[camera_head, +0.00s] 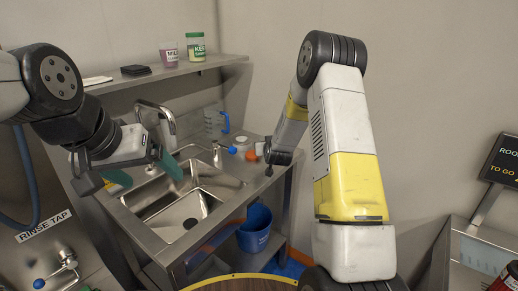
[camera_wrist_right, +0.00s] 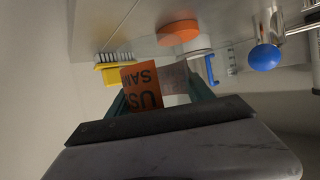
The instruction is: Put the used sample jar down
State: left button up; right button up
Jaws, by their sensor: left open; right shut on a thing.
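The used sample jar (camera_wrist_right: 145,87) shows in the right wrist view with an orange label, partly legible, and a pale body. It is held between the teal fingers of my right gripper (camera_wrist_right: 160,100), whose dark palm hides part of it. In the head view my right gripper (camera_head: 271,165) is near the right end of the sink counter (camera_head: 228,168); the jar cannot be made out there. My left gripper (camera_head: 146,176) is open and empty, its teal fingers spread above the left part of the sink.
On the counter are an orange-topped item (camera_head: 260,148), a white-lidded item (camera_head: 242,143), a blue ball-shaped knob (camera_head: 232,150) and a measuring jug (camera_head: 214,122). A yellow brush (camera_wrist_right: 113,74) shows near the jar. A blue bucket (camera_head: 255,228) stands below.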

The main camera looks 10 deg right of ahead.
jog(key=shift+w+d, duration=0.25)
jog(key=shift+w, duration=0.75)
jog(key=shift+f, duration=1.8)
jog(key=shift+f, duration=0.15)
jog(key=o, duration=1.6)
jog(key=shift+c, duration=0.2)
